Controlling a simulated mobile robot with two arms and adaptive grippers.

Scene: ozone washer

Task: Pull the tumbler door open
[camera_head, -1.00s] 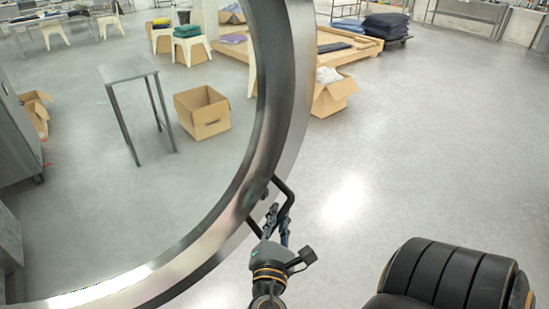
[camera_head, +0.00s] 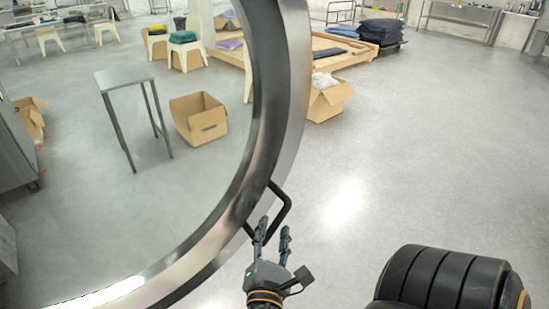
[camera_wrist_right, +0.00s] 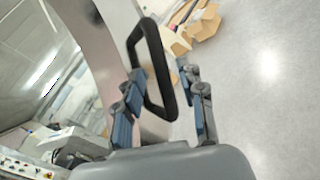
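The tumbler door is a large round metal ring (camera_head: 285,100) around a clear pane, filling the left of the head view and standing swung out over the floor. Its black bar handle (camera_head: 287,200) sits on the lower right of the ring; it also shows in the right wrist view (camera_wrist_right: 153,50). My right gripper (camera_head: 273,230) is just below the handle with its fingers apart. In the right wrist view, the fingers (camera_wrist_right: 166,80) stand either side of the handle's outer bar, with a gap at the right finger. My left gripper is not in view.
Through the pane, a small metal table (camera_head: 125,78) and an open cardboard box (camera_head: 200,118) stand on the floor. Another box (camera_head: 328,97) and a wooden platform (camera_head: 340,60) are farther back. The floor right of the door is clear.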

